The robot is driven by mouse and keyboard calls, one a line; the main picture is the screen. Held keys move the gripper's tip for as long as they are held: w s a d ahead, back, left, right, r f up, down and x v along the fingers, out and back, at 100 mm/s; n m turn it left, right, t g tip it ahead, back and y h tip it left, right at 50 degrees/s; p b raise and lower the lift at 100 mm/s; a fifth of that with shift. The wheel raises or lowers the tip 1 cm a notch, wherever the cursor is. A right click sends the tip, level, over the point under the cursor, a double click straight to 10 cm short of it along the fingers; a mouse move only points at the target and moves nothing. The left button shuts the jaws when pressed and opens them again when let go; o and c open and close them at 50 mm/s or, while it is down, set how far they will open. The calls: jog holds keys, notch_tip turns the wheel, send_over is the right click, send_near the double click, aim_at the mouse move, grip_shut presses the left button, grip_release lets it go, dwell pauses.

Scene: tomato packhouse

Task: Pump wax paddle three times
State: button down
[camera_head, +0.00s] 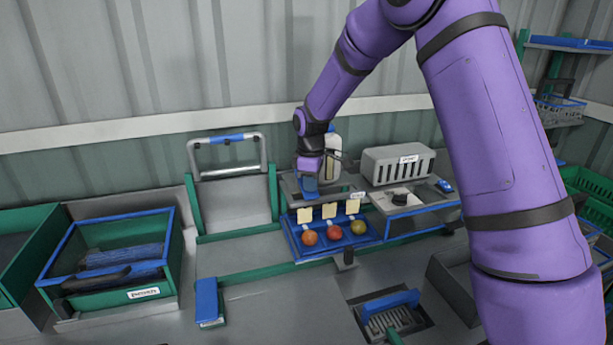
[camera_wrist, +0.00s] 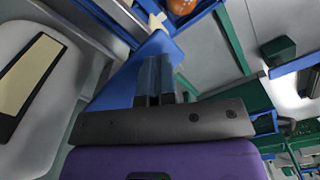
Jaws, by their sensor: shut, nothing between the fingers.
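A blue paddle (camera_head: 309,184) sits at the front of the grey wax unit, partly hidden under my gripper in the head view. In the wrist view the blue paddle (camera_wrist: 165,50) lies right at the fingertips. My gripper (camera_head: 310,176) is shut with nothing between its fingers and points down over the paddle; the fingers also show in the wrist view (camera_wrist: 154,62). The fingertips look to be on or just above the paddle; I cannot tell if they touch. A white bottle-like container (camera_head: 330,160) with a pale panel stands just behind my gripper.
A blue tray (camera_head: 365,238) with three tomatoes and pale tags is in front of the unit. A grey slotted box (camera_head: 398,165) stands to the right. A green-and-blue bin (camera_head: 165,270) is at left; a metal-handled frame (camera_head: 195,190) stands between. Bench space in front is partly clear.

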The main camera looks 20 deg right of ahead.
jog(key=shift+r, duration=2.15)
jog(key=shift+r, duration=2.5)
